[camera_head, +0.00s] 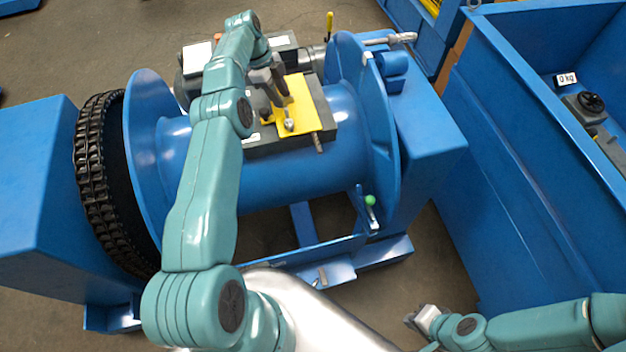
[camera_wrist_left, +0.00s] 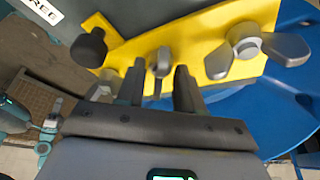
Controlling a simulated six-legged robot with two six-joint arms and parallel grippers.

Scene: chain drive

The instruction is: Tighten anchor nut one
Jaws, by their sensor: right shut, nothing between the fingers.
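A yellow plate (camera_head: 301,108) lies on the dark grey block over the blue drum. In the left wrist view, the yellow plate (camera_wrist_left: 200,45) carries a grey wing nut (camera_wrist_left: 162,62) in the middle, another wing nut (camera_wrist_left: 245,42) at right and a dark round knob (camera_wrist_left: 90,47) at left. I cannot tell which is anchor nut one. My left gripper (camera_head: 280,88) is over the plate. It also shows in the left wrist view (camera_wrist_left: 160,85), with its fingers apart on either side of the middle wing nut; contact is unclear. My right gripper (camera_head: 418,316) is shut and empty, low at right.
The blue drum (camera_head: 285,185) has wide flanges, with a black chain (camera_head: 92,185) at its left. A green-knobbed lever (camera_head: 370,202) stands by the right flange. A blue bin (camera_head: 500,130) with a "0 kg" label fills the right. Bare floor shows at lower right.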

